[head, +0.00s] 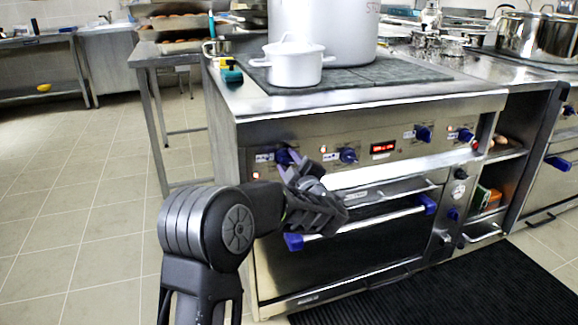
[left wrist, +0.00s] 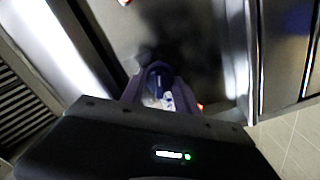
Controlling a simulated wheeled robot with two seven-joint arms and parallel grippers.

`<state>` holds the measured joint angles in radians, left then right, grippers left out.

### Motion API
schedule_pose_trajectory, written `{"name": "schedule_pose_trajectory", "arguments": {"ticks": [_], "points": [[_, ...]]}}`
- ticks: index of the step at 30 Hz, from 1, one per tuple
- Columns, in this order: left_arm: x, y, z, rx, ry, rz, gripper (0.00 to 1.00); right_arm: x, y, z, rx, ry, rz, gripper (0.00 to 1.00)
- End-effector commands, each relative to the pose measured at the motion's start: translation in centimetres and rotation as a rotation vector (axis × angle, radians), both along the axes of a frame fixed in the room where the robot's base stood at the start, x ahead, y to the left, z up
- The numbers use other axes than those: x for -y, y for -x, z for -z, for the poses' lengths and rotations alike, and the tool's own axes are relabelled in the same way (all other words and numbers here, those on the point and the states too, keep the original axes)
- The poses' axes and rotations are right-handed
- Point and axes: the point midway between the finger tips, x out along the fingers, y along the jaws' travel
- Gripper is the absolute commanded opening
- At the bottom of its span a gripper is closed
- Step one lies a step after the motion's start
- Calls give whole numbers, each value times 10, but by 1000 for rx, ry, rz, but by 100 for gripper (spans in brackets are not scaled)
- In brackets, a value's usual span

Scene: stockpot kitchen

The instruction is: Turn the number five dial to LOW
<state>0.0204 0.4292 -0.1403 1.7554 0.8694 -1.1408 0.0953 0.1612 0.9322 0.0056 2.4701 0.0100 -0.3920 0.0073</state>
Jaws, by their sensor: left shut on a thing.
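A row of blue dials runs along the steel stove's front panel (head: 400,145). My left gripper (head: 291,160) is at the leftmost dial (head: 281,157), its fingers closed on it. In the left wrist view this blue dial (left wrist: 157,73) sits between the two fingertips of the left gripper (left wrist: 157,85), with a pale label beside it. Other dials on the panel are the second (head: 348,155), the third (head: 424,134) and the rightmost (head: 466,135). Dial numbers and the LOW mark are too small to read. The gripper partly hides the held dial. My right gripper is out of view.
An oven door with a handle (head: 365,222) lies just below the panel. A white lidded pot (head: 294,68) and a large stockpot (head: 322,25) stand on the stovetop. A steel table (head: 160,52) stands to the left. The tiled floor (head: 70,200) at left is clear.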

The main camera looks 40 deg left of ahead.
Motion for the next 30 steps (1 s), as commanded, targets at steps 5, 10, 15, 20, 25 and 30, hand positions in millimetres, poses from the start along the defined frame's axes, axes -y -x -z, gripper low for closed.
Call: {"name": "schedule_pose_trajectory", "arguments": {"ticks": [5,10,15,20,25,30], "points": [[0,0,0,1,2,0,0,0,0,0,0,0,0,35],[0,0,0,0,2,0,39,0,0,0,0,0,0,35],[0,0,0,-1,1,0,52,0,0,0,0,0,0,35],[0,0,0,0,0,0,58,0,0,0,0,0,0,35],[0,0,0,0,0,0,58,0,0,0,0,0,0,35],[10,6,-1,-1,1,2,58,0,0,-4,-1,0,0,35]]}}
